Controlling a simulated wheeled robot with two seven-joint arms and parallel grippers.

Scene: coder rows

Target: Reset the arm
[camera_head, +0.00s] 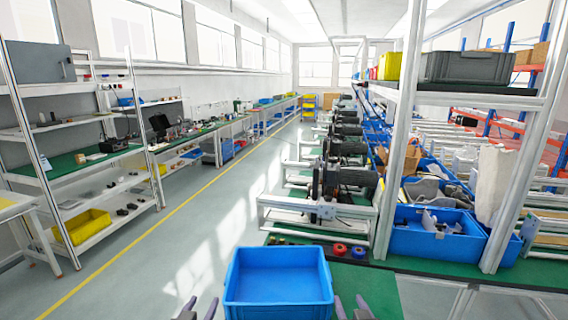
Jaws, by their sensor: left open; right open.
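My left gripper (198,310) shows at the bottom edge, just left of a blue crate. Its two fingers are apart and nothing is between them. My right gripper (353,308) shows at the bottom edge, just right of the crate. Its fingers are also apart and empty. The rest of both arms is outside the view. The empty blue crate (278,258) lies between the grippers at the near edge of a green-topped table (372,287). I cannot tell whether either gripper touches it.
A red knob (340,249) and other small knobs sit behind the crate, before a black machine on a white frame (310,209). A blue bin (414,240) with grey parts stands right, beside a white post (397,130). Open floor (165,265) lies left, with shelves (75,165) beyond.

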